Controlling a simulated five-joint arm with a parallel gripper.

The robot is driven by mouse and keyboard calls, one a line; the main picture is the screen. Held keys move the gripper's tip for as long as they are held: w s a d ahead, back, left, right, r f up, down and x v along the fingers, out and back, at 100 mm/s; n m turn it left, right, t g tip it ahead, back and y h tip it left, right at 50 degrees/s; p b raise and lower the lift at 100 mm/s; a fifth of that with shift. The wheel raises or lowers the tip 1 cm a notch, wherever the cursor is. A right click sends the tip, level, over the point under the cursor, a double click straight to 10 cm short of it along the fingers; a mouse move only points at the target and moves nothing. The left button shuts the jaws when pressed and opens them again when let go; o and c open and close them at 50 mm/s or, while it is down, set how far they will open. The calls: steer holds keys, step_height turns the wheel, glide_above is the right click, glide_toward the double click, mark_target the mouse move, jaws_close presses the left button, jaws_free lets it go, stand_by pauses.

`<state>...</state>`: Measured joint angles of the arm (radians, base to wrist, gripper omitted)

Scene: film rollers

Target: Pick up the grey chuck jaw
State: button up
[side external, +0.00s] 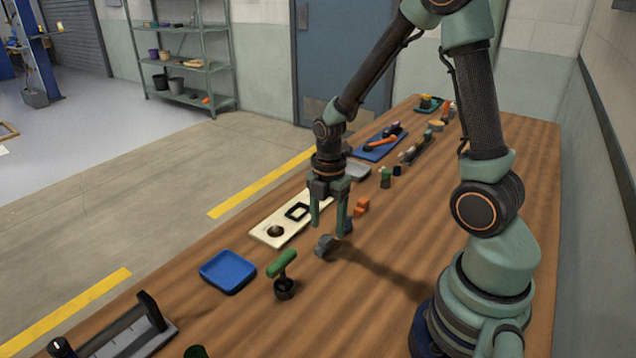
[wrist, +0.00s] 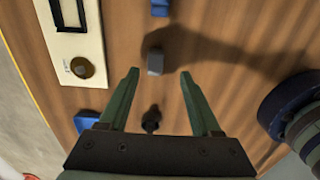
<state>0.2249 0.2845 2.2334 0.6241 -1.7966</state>
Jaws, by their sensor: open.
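The grey chuck jaw (side external: 325,245) is a small grey block lying on the wooden table. In the wrist view the grey block (wrist: 155,61) lies beyond the fingertips, roughly midway between them. My gripper (side external: 328,230) is open and empty, with its two green fingers pointing down above the table near the block. In the wrist view the gripper (wrist: 159,71) shows both fingers spread apart, with nothing between the tips. The block is apart from the fingers.
A green-handled tool (side external: 282,272) stands near the block, with a blue tray (side external: 228,271) to its left. Orange pieces (side external: 361,207) and a blue piece (wrist: 160,8) lie close by. Table to the block's right is clear.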

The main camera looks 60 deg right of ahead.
mark_target(324, 239)
steer(key=shift+w+f, duration=0.2)
steer(key=shift+f, duration=1.25)
steer(key=shift+w+f, duration=0.15)
steer(key=shift+f, duration=1.25)
jaws_close()
